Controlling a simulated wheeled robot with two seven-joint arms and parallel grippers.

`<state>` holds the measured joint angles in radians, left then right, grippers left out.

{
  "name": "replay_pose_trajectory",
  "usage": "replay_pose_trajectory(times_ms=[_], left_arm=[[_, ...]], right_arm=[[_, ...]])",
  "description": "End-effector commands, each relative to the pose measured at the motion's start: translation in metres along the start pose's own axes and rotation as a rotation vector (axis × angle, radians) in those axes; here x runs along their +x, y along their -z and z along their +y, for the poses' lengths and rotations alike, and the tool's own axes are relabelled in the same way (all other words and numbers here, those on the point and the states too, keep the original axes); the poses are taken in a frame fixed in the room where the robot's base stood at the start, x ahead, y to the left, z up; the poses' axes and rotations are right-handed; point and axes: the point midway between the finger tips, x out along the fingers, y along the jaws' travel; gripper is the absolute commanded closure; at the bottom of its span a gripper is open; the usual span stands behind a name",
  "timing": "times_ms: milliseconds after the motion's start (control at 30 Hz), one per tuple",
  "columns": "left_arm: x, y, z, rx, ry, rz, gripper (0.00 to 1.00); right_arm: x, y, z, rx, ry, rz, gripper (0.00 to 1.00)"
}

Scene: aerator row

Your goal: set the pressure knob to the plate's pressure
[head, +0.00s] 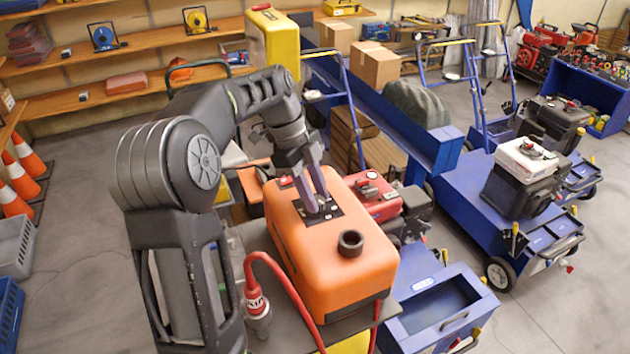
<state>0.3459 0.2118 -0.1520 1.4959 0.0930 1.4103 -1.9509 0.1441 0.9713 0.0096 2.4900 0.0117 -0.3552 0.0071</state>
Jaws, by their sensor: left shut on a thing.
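An orange machine body (335,262) stands in front of me, with a black panel (341,203) set in its top. My left gripper (319,209) reaches down onto this panel from above. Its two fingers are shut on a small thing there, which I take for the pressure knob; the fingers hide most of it. The knob's setting and any marks around it are too small or covered to read. I cannot make out a plate with a pressure on it. My right gripper is not in view.
A black round filler neck (350,243) stands up on the orange body's near right. A red hose (277,270) curves along its left side. A red engine (375,196) sits close behind. Blue aerator machines (530,205) stand to the right, with open floor (555,310) beside them.

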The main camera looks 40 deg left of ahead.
Motion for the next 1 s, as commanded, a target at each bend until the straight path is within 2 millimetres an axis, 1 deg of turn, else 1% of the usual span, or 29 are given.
replay_pose_trajectory(times_ms=[33, 200, 700, 733, 900, 1000], left_arm=[[-0.0045, 0.0012, -0.0006, 0.019, -0.008, -0.001, 1.00], [-0.0026, 0.0006, -0.0012, 0.076, -0.029, -0.001, 1.00], [-0.0003, -0.0002, -0.0014, 0.101, -0.038, -0.002, 1.00], [-0.0003, -0.0002, -0.0014, 0.101, -0.038, -0.002, 0.68], [-0.0001, -0.0001, -0.0011, 0.100, -0.039, -0.002, 0.54], [0.0000, -0.0001, -0.0010, 0.099, -0.039, -0.001, 0.47]], right_arm=[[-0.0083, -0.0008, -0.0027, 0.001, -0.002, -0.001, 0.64], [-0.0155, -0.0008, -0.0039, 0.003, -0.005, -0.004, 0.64], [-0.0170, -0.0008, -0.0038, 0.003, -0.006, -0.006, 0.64], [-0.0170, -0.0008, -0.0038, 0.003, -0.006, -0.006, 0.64], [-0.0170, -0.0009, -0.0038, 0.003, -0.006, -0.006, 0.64], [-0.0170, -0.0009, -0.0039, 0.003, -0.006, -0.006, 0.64]])
